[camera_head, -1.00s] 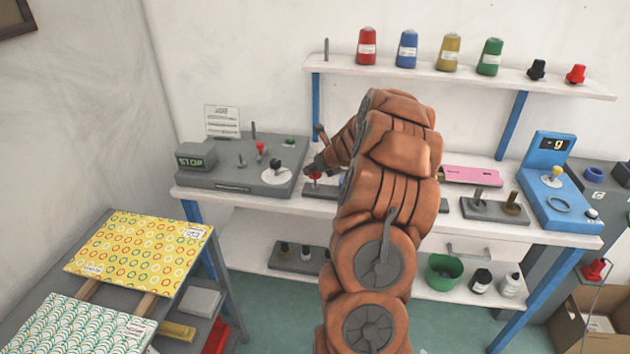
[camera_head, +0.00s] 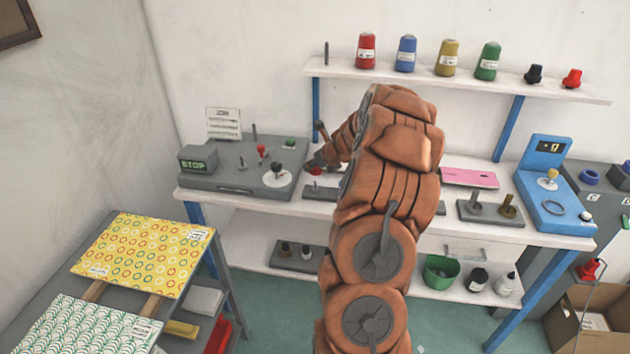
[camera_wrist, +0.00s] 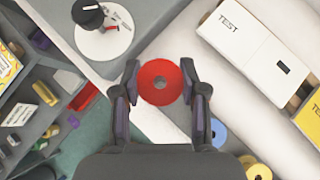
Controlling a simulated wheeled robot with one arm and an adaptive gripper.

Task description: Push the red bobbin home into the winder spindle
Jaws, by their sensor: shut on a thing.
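My gripper (camera_wrist: 160,74) is shut on the red bobbin (camera_wrist: 160,98), with one finger on each side of its rim. The bobbin's centre hole faces the wrist camera. In the head view the red bobbin (camera_head: 315,170) shows in part at my gripper, just above a low grey peg base (camera_head: 322,193). The grey winder machine (camera_head: 225,177) with a green STOP display stands to the left. It carries thin upright posts, a red-knobbed lever and a white disc (camera_head: 270,180) with a black knob. I cannot tell which post is the spindle.
A blue bobbin (camera_wrist: 218,132) and a yellow one (camera_wrist: 256,168) lie at lower right in the wrist view. A white TEST box (camera_wrist: 247,48) is at upper right. The shelf (camera_head: 430,78) with thread cones is above. My arm hides the middle of the bench.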

